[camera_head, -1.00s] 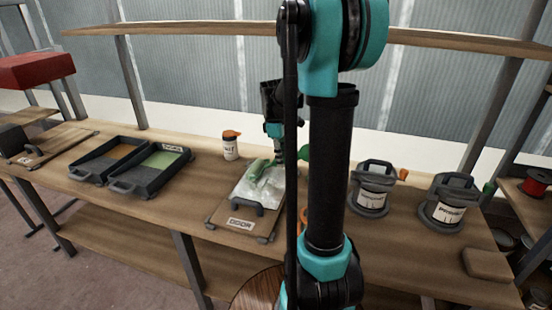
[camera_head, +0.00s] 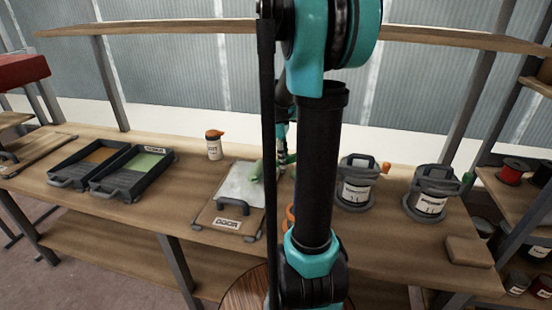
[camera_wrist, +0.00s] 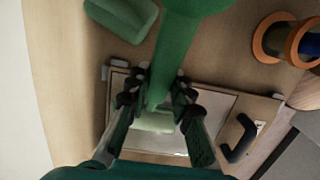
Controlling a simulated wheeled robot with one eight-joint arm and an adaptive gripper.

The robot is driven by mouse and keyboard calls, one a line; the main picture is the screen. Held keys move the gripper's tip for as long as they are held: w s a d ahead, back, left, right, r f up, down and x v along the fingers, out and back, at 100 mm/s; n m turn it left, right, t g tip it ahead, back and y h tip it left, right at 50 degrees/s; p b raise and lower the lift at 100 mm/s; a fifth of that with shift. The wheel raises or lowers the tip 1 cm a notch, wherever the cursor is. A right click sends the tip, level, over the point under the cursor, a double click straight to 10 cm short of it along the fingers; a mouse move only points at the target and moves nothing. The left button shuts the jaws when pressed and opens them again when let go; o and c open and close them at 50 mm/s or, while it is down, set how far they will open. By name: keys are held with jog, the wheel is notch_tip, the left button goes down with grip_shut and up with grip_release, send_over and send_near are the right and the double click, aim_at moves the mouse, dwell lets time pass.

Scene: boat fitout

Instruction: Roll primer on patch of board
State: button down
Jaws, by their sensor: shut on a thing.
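My gripper (camera_wrist: 157,92) is shut on the green handle of the roller (camera_wrist: 153,122) in the wrist view. Its pale green head is over the whitish patch and looks to touch it; contact is hard to confirm. In the head view the roller (camera_head: 257,171) is at the right side of the patch (camera_head: 241,184). The patch lies on the wooden board (camera_head: 208,214) labelled DOOR, which has a dark handle at its front. My arm hides my gripper's fingers and the board's right side in the head view.
Two dark trays stand left, one with orange-brown paint (camera_head: 100,154), one with pale green (camera_head: 146,162). An orange-capped bottle (camera_head: 213,145) stands behind the board. Two lidded cans (camera_head: 357,185) (camera_head: 431,194) stand right. A green block (camera_wrist: 122,17) and an orange-rimmed item (camera_wrist: 287,38) flank the roller.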

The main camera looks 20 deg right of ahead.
jog(key=shift+s+d, duration=0.2)
jog(key=shift+d, duration=0.1)
jog(key=shift+s+d, duration=0.65)
jog(key=shift+d, duration=0.35)
jog(key=shift+s+d, duration=0.65)
jog(key=shift+d, duration=0.3)
jog(key=shift+w+a, duration=0.45)
jog(key=shift+a, duration=0.25)
jog(key=shift+w+a, duration=0.4)
jog(key=shift+a, duration=0.25)
jog(key=shift+w+a, duration=0.45)
jog(key=shift+a, duration=0.25)
jog(key=shift+w+a, duration=0.1)
jog(key=shift+w+a, duration=0.65)
jog(key=shift+a, duration=0.3)
jog(key=shift+w+a, duration=0.6)
jog(key=shift+a, duration=0.3)
